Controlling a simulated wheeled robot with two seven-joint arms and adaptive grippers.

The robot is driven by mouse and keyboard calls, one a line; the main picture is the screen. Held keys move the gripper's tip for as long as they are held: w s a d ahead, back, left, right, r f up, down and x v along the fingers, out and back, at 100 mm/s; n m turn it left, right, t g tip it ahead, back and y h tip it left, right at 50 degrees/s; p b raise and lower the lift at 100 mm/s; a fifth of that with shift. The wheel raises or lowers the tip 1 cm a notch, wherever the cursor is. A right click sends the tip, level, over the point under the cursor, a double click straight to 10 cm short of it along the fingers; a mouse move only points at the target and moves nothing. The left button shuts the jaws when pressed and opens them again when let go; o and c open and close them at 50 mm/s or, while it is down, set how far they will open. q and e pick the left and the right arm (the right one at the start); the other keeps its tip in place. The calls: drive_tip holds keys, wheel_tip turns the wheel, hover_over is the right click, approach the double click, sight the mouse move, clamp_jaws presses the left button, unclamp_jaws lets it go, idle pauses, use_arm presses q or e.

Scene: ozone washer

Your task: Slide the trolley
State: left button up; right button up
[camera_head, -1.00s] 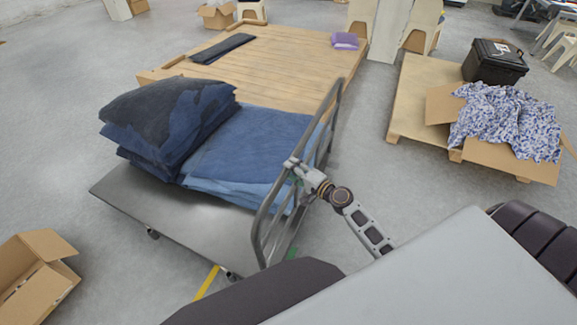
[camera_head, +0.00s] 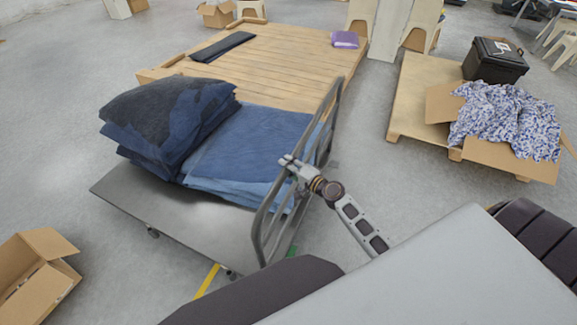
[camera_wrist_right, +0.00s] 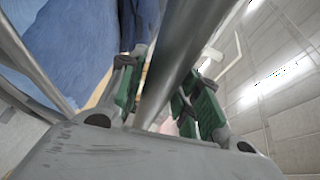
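The trolley has a flat grey deck (camera_head: 200,218) and an upright tubular handle frame (camera_head: 262,222) at its right end. Several folded dark blue cloths (camera_head: 165,120) and lighter blue cloths (camera_head: 245,150) lie stacked on the deck. My right gripper (camera_head: 289,161) is at the near upper part of the handle frame. In the right wrist view a grey handle tube (camera_wrist_right: 178,55) runs between the green-padded fingers of that gripper (camera_wrist_right: 165,95). Narrow gaps show between tube and fingers, so it looks open around the tube. My left gripper is not in view.
A wooden slatted platform (camera_head: 275,65) stands just behind the trolley. A pallet (camera_head: 418,85) with a black case (camera_head: 494,62) and an open box of patterned cloth (camera_head: 440,105) is at right. An open carton (camera_head: 35,275) lies at lower left. Grey floor is clear left of the trolley.

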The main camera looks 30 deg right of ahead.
clamp_jaws()
